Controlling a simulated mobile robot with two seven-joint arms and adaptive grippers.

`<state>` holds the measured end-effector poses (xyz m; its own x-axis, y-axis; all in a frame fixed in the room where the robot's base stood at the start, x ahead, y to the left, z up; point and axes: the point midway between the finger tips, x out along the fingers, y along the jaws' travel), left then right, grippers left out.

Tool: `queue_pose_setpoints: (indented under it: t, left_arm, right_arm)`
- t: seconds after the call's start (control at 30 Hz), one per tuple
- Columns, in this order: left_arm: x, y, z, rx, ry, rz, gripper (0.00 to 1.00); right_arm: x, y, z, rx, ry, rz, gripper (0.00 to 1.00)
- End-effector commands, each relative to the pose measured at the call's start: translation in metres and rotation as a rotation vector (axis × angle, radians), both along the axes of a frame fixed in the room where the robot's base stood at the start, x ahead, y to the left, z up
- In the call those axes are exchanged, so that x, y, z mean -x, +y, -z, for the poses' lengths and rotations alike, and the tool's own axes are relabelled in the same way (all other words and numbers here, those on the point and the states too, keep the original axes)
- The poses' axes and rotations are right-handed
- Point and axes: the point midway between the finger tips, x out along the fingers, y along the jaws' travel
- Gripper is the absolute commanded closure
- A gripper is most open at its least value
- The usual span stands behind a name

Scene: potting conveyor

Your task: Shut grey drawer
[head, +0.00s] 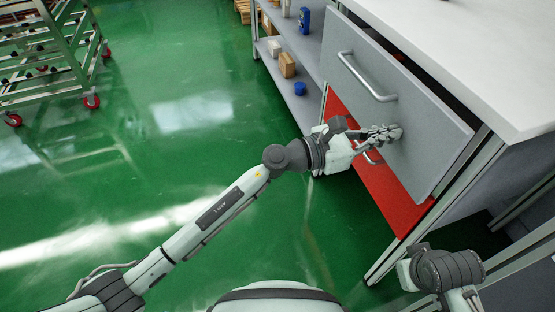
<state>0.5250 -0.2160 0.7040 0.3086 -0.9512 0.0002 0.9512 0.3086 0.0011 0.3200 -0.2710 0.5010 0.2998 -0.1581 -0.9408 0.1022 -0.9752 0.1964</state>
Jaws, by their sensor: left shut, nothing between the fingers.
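The grey drawer (418,125) is the upper drawer under the white worktop, and it stands pulled out, with a dark gap behind its front panel. Its bar handle (366,78) is on the upper part of the front. My left gripper (393,132) is shut and empty, with its fingertips at the lower part of the grey front, below the handle. I cannot tell whether they touch it. My right arm shows at the lower right, but its gripper is not in view.
A red drawer (404,207) sits below the grey one, partly hidden by my left gripper. A grey shelf (303,103) with small boxes and a blue cup (300,88) stands behind. A wheeled rack (55,62) is at upper left. The green floor (150,150) between is clear.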

Motion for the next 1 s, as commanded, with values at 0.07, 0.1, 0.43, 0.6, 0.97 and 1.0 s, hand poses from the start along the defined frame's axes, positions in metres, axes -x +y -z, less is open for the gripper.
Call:
queue_pose_setpoints:
  t: [0.07,0.1,0.43,0.6,0.97,1.0]
  left_arm:
    - [-0.004,-0.012,0.000,0.001,0.000,0.000,1.00]
    - [-0.006,-0.017,0.000,0.001,-0.001,0.000,1.00]
    - [-0.014,-0.041,0.001,0.000,0.001,-0.001,1.00]
    - [-0.015,-0.045,0.000,0.001,0.000,-0.001,1.00]
    - [-0.015,-0.046,-0.002,0.003,-0.002,-0.002,1.00]
    - [-0.015,-0.046,-0.002,0.003,-0.002,-0.002,1.00]
  right_arm:
    - [0.001,0.000,-0.004,0.002,-0.005,0.001,1.00]
    - [0.001,0.000,-0.006,0.003,-0.005,0.001,1.00]
    - [0.007,-0.002,-0.016,0.010,-0.005,0.006,1.00]
    - [0.010,-0.003,-0.016,0.012,-0.001,0.006,1.00]
    - [0.010,-0.002,-0.017,0.011,-0.002,0.005,1.00]
    - [0.009,-0.002,-0.017,0.011,-0.003,0.005,1.00]
